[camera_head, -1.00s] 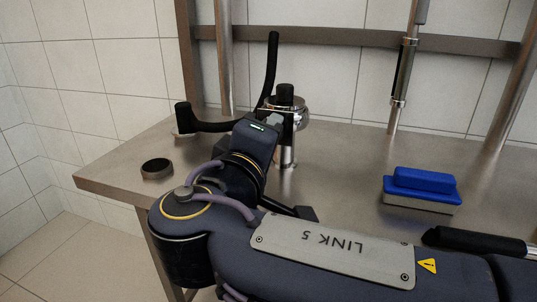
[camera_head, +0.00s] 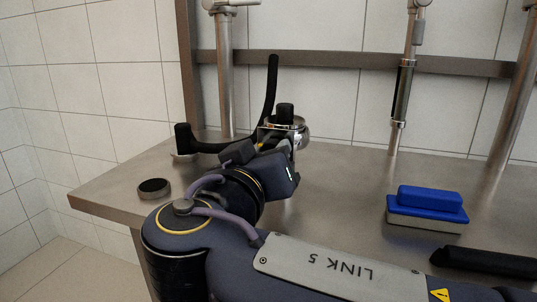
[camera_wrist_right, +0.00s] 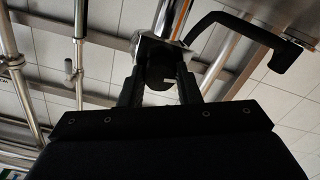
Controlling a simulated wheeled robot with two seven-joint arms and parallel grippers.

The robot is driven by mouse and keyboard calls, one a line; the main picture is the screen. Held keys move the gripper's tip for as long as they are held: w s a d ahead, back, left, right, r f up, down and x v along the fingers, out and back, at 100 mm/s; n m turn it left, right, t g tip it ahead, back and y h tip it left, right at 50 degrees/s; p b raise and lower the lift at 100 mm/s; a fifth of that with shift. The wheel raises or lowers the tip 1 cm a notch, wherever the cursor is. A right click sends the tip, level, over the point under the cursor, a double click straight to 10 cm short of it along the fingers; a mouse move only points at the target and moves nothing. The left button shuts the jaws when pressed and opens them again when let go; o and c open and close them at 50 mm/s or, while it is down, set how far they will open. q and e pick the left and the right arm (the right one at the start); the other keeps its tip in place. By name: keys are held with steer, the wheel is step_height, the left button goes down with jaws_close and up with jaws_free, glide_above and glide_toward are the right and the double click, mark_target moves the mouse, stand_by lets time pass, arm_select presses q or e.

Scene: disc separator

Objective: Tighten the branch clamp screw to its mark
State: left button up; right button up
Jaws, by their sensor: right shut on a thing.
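A shiny metal clamp fitting (camera_head: 300,131) with a black cap (camera_head: 285,110) stands above the steel bench. My right gripper (camera_head: 262,148) reaches its near side, and the wrist hides part of it. In the right wrist view my right gripper (camera_wrist_right: 160,77) is shut on a dark round screw knob (camera_wrist_right: 158,72). The knob sits between the two fingers, below a silver fitting (camera_wrist_right: 150,48), and a short pale mark (camera_wrist_right: 170,81) shows on its face. My left gripper is not in view.
A curved black handle (camera_head: 271,85) rises behind the clamp; it also shows in the right wrist view (camera_wrist_right: 262,30). A black puck (camera_head: 154,187) lies left, a blue-topped block (camera_head: 428,200) right, and a black-handled tool (camera_head: 483,262) at the near right. Steel uprights (camera_head: 225,75) stand behind.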

steer(key=shift+m, duration=0.8)
steer(key=o, duration=1)
steer(key=p+v, duration=0.2)
steer(key=v, duration=0.5)
steer(key=shift+s+a, duration=0.15)
steer(key=shift+s, duration=0.2)
